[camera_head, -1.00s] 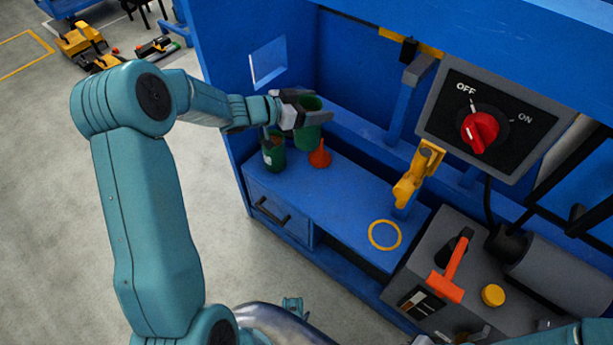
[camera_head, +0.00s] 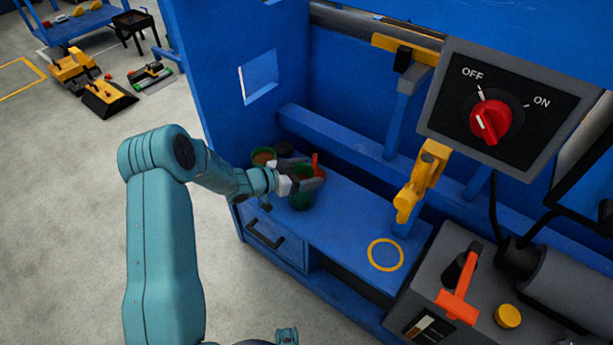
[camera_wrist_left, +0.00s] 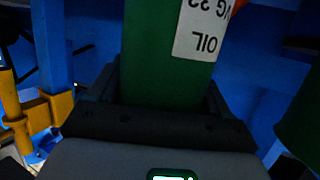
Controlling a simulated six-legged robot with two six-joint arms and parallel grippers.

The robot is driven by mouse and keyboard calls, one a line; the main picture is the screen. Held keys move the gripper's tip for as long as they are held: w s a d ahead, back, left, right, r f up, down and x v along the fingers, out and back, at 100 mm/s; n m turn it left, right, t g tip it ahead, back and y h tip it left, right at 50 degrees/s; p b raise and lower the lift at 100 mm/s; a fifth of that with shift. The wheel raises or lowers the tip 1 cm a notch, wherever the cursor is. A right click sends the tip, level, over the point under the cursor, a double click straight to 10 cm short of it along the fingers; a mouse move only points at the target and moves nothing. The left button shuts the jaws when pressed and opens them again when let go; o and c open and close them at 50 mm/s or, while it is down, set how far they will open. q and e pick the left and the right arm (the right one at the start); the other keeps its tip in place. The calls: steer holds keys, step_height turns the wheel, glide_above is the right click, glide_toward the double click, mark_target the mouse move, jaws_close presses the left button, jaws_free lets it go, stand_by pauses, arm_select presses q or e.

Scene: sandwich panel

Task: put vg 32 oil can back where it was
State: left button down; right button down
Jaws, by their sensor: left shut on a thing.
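The VG 32 oil can (camera_head: 302,200) is green, and its white label, reading VG 32 OIL upside down, shows in the left wrist view (camera_wrist_left: 160,70). My left gripper (camera_head: 305,184) is shut around the can. The can is upright, low at the left part of the blue bench top (camera_head: 345,225); I cannot tell whether its base touches the bench. Another green can (camera_head: 263,156) stands behind and left of it, partly hidden by my arm. A green surface (camera_wrist_left: 302,120) also shows at the right edge of the wrist view. My right gripper is out of view.
A yellow ring (camera_head: 385,254) marks clear bench top to the right. A yellow fixture (camera_head: 420,182), a switch panel (camera_head: 455,100) and a grey machine with an orange-handled lever (camera_head: 458,295) stand farther right.

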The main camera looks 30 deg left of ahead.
arm_select(q)
steer(key=shift+f, duration=0.1)
steer(key=shift+f, duration=0.2)
jaws_free()
steer(key=shift+s+a+r, duration=0.1)
steer(key=shift+r, duration=0.15)
steer(key=p+v, duration=0.3)
steer(key=v, duration=0.8)
steer(key=shift+s+p, duration=0.3)
steer(key=shift+s, duration=0.05)
